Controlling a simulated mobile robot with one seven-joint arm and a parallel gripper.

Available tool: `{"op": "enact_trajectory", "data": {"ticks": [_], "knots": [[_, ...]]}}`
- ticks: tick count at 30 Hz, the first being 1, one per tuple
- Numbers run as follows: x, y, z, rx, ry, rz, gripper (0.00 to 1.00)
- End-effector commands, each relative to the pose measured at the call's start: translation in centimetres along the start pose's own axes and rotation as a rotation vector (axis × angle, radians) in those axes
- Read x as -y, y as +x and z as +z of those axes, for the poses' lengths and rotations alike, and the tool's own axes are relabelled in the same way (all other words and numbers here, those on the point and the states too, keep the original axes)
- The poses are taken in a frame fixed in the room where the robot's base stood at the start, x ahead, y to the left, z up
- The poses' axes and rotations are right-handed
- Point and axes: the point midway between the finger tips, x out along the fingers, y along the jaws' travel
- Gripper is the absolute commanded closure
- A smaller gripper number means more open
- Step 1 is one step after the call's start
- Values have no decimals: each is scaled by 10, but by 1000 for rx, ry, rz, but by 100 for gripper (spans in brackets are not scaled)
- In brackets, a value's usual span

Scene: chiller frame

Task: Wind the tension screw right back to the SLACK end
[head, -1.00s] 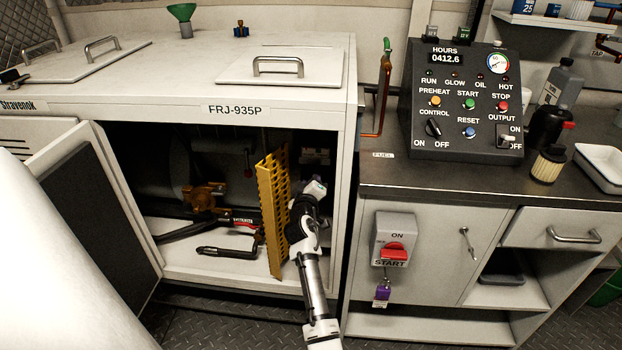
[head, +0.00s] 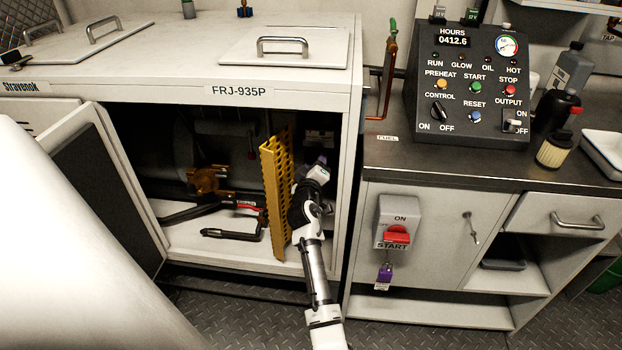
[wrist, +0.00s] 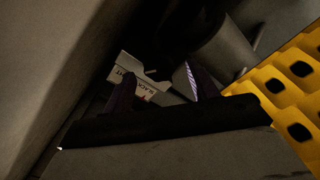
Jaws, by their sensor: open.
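My gripper (wrist: 160,88) is open in the wrist view, its two dark fingers apart. A grey cylindrical part (wrist: 222,55) lies beyond the right finger. I cannot make out the tension screw clearly; it may be in the shadow or behind the fingers. In the head view, my arm reaches into the open cabinet (head: 230,92), to the right of the yellow perforated guard (head: 276,195). My fingertips are hidden there.
The yellow guard also fills the right of the wrist view (wrist: 285,95), close to my gripper. A pale wall (wrist: 55,60) is close on the left. The open door (head: 95,190) stands left. A black bar with a red marking (head: 235,207) lies on the cabinet floor.

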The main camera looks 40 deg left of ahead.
Motion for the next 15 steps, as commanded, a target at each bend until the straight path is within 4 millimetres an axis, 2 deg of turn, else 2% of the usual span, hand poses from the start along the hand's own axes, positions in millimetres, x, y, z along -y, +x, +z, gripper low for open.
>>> {"op": "enact_trajectory", "data": {"ticks": [15], "knots": [[2, -100, 2, 1, 2, -2, 41]]}}
